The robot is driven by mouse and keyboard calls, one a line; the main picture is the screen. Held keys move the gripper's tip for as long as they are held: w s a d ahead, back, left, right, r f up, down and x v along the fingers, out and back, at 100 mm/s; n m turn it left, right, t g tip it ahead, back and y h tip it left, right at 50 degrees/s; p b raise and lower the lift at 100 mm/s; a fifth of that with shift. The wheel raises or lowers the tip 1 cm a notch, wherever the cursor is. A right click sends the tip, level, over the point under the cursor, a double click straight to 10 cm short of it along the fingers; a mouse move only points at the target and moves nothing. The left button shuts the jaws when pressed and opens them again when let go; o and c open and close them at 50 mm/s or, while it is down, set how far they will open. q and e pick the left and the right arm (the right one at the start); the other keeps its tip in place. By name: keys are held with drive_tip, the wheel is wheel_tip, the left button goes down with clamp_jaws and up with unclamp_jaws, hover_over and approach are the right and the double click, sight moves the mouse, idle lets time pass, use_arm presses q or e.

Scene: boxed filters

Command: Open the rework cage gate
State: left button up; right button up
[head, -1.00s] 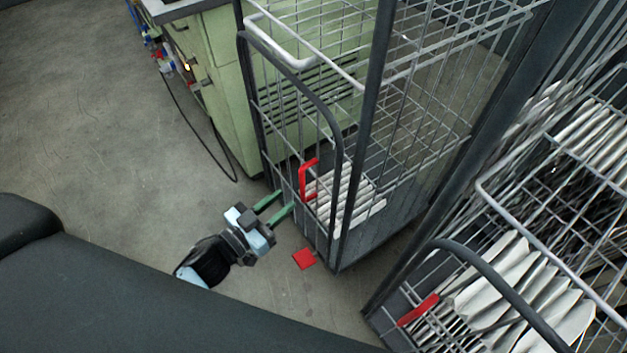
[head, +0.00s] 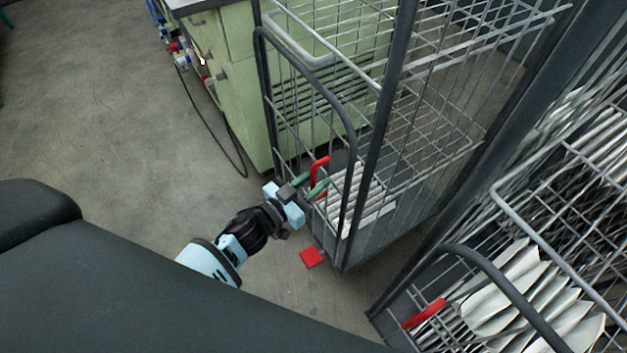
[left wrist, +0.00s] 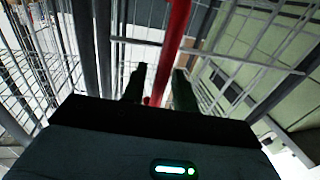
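The wire cage (head: 398,188) stands at centre, and its gate (head: 296,98), a barred panel in a dark curved frame, appears shut. A red upright handle (head: 319,168) sits on the gate; it also shows in the left wrist view (left wrist: 175,40). My left gripper (head: 309,186) is at this handle, with green fingers spread apart. In the left wrist view the fingers (left wrist: 158,88) stand on either side of the red bar's lower part, with gaps visible; contact cannot be told. My right gripper is not in view.
White pleated filters (head: 358,200) lie inside the cage. A second cage with a red handle (head: 425,313) and more filters stands at lower right. A green cabinet (head: 236,95) is behind, with a cable on the floor. A red square (head: 311,257) lies on the floor. Floor at left is clear.

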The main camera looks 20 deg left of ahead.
use_arm(q)
drive_tip(key=shift+c, duration=0.6)
clamp_jaws()
